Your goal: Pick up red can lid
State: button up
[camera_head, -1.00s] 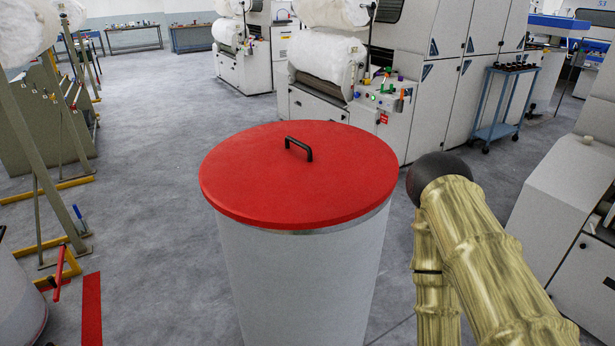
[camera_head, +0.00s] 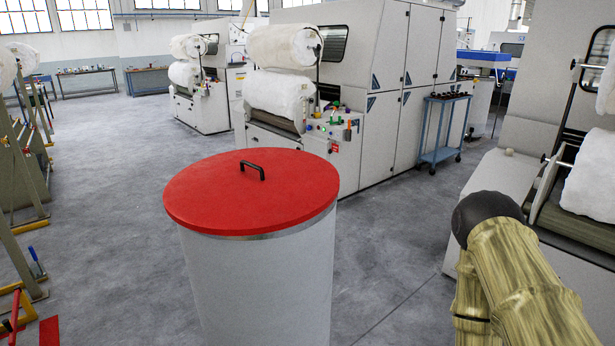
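The red can lid (camera_head: 220,195) is a flat round disc with a small black handle (camera_head: 252,170) on top. It lies on the tall white can (camera_head: 262,285), which stands upright left of the picture's middle. My arm (camera_head: 520,285) shows at the lower right, apart from the can and to its right. No gripper fingers show in this view, so their state is hidden.
Carding machines (camera_head: 300,100) with white fibre rolls stand behind the can. A blue trolley (camera_head: 443,128) is at the back right. Another machine (camera_head: 500,175) stands close on the right. Wooden frames (camera_head: 20,170) line the left. Grey floor (camera_head: 120,190) around the can is clear.

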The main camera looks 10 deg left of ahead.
aim_at(256, 190)
jog(key=z, duration=1)
jog(key=i, duration=0.9)
jog(key=u, duration=1.75)
